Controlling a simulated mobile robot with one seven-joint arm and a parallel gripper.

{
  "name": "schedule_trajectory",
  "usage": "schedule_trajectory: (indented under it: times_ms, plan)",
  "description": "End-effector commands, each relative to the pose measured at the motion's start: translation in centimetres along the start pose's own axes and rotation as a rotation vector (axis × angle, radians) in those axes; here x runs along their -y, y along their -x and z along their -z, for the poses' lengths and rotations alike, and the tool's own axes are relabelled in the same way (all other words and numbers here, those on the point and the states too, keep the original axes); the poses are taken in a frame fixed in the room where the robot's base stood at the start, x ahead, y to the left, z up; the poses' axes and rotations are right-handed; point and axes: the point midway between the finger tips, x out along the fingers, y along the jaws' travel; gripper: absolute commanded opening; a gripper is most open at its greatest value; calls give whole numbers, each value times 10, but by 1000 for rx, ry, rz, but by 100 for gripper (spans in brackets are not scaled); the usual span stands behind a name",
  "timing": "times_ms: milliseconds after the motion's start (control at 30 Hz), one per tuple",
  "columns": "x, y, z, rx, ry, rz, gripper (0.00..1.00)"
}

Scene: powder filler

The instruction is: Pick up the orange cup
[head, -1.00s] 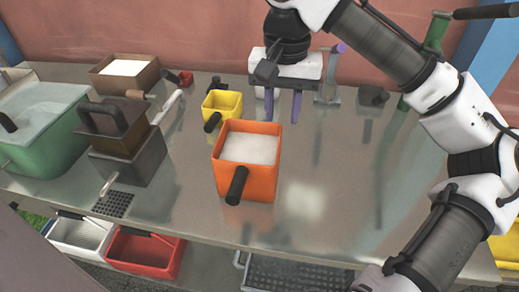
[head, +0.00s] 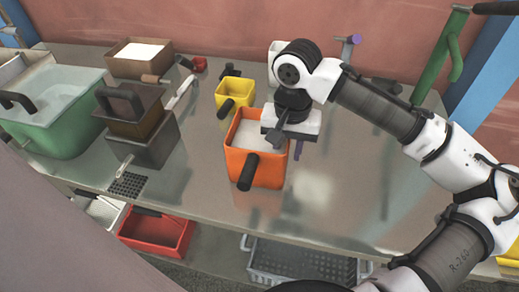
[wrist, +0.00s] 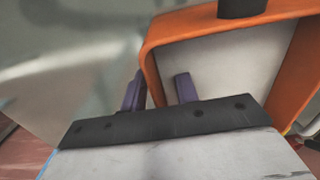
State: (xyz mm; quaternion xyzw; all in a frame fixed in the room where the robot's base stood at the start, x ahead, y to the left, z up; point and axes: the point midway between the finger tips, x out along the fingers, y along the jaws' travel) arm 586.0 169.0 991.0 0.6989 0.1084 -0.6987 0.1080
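The orange cup (head: 271,170) stands upright on the metal table, with white powder inside and a black handle (head: 248,172) toward the front. My gripper (head: 285,149) is over the cup's right side, pointing down. In the wrist view, my gripper (wrist: 160,90) is open, with one purple finger outside the cup and the other inside its rim. The wall of the orange cup (wrist: 302,60) lies between the fingers, with a visible gap. In the head view, the inner finger is mostly hidden.
A yellow cup (head: 234,90) stands close behind the orange cup. A brown box with a handle (head: 140,118) and a green tub (head: 62,118) are at left. A red bin (head: 157,234) and a grey crate (head: 303,259) sit below.

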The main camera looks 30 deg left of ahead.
Motion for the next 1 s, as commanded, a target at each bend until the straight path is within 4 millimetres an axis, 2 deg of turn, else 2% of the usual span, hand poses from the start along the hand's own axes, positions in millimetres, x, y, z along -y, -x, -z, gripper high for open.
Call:
schedule_trajectory:
  times_ms: [100, 300, 533, 1000]
  plan:
    - [0, -7, -1, 1, 1, 0, 30]
    - [0, -7, 0, 0, 1, 0, 30]
    - [0, -7, 0, 0, 1, 0, 0]
    - [0, -5, 0, -1, 1, 0, 0]
